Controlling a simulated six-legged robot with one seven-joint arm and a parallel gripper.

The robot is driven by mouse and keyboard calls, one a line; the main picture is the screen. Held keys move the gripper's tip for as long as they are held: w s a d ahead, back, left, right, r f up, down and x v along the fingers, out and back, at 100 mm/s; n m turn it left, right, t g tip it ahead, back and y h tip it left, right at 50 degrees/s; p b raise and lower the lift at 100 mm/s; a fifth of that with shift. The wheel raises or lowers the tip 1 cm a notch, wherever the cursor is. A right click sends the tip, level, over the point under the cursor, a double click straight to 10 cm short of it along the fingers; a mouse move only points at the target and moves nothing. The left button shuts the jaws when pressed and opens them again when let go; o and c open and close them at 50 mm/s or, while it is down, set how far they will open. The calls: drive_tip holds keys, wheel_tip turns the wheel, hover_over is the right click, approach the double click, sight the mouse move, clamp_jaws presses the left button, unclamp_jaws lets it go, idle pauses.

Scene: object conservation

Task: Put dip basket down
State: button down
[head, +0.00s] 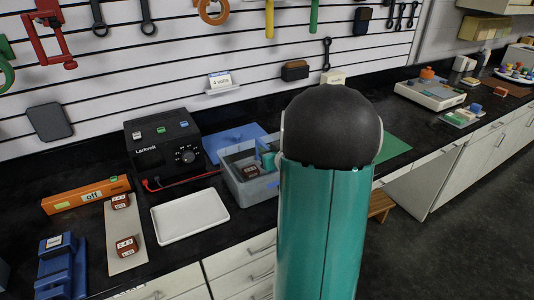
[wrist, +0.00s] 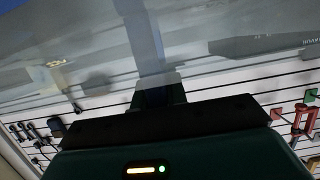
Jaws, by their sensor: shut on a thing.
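My gripper (wrist: 155,75) shows in the wrist view as a dark green body with a narrow grey-blue finger part reaching up the picture. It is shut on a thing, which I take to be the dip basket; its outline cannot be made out. A translucent grey surface fills the top of that view. In the head view a grey see-through tub (head: 262,191) stands on the black bench, with a brown labelled block (head: 250,171) inside. A small teal part at its right side may be my gripper. My large teal arm hides the area to the right.
A white tray (head: 190,217) lies left of the tub. Behind stands a black power supply (head: 160,150). A beige strip (head: 124,240) with two brown blocks, an orange level (head: 85,195) and a blue vise (head: 62,268) are at left. A green mat (head: 393,148) lies right of my arm.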

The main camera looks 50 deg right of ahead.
drive_tip(key=shift+f, duration=0.5)
drive_tip(key=c, duration=1.4)
unclamp_jaws()
drive_tip(key=shift+f, duration=0.15)
